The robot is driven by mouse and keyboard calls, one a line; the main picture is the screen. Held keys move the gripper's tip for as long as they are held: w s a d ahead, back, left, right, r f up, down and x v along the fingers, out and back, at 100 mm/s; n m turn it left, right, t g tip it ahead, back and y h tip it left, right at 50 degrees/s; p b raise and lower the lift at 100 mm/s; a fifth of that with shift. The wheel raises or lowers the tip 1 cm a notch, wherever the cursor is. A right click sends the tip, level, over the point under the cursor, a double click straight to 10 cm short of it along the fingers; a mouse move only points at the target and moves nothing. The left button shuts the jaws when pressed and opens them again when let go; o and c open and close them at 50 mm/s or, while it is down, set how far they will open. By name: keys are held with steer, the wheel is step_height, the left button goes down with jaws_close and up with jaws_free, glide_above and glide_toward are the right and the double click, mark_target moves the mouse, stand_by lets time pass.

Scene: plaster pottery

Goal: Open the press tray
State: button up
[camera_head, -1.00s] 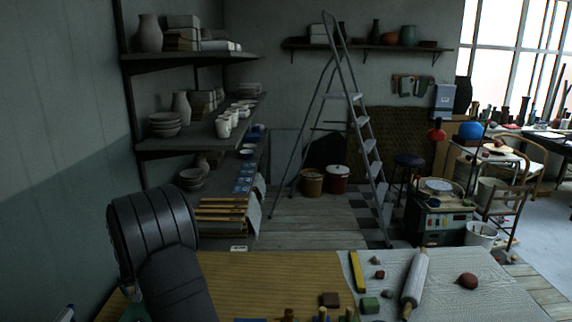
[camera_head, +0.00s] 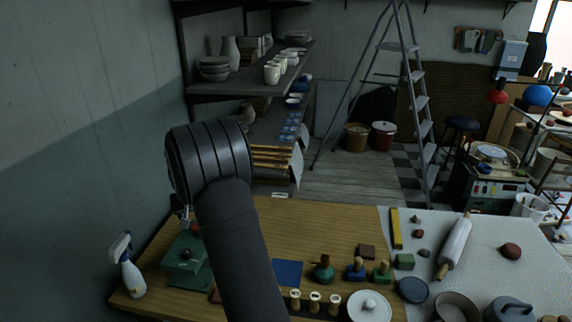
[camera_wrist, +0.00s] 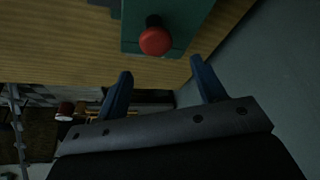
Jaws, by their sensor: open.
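In the wrist view a green part (camera_wrist: 180,22) with a round red knob (camera_wrist: 155,41) shows at the top, just beyond my fingertips. My gripper (camera_wrist: 161,68) is open, its two dark blue fingers apart with nothing between them. In the head view my arm hides most of the gripper; its tip shows above the green box.
A spray bottle (camera_head: 130,272) stands at the table's left edge near the wall. Stamps (camera_head: 355,268), a blue sheet (camera_head: 286,272), a white lidded dish (camera_head: 369,306) and a rolling pin (camera_head: 455,244) lie to the right. Shelves (camera_head: 250,88) stand behind.

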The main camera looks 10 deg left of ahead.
steer(key=shift+d, duration=0.35)
steer(key=c, duration=0.4)
steer(key=s+d+n, duration=0.1)
steer(key=d, duration=0.3)
steer(key=s+d+r+n, duration=0.1)
steer(key=s+d, duration=0.1)
steer(key=d, duration=0.3)
steer(key=s+d+n+y, duration=0.1)
steer(key=d, duration=0.3)
steer(key=shift+s+d+r+g, duration=0.15)
steer(key=shift+s+d+g, duration=0.25)
steer(key=x, duration=1.7)
steer(key=shift+c, duration=0.3)
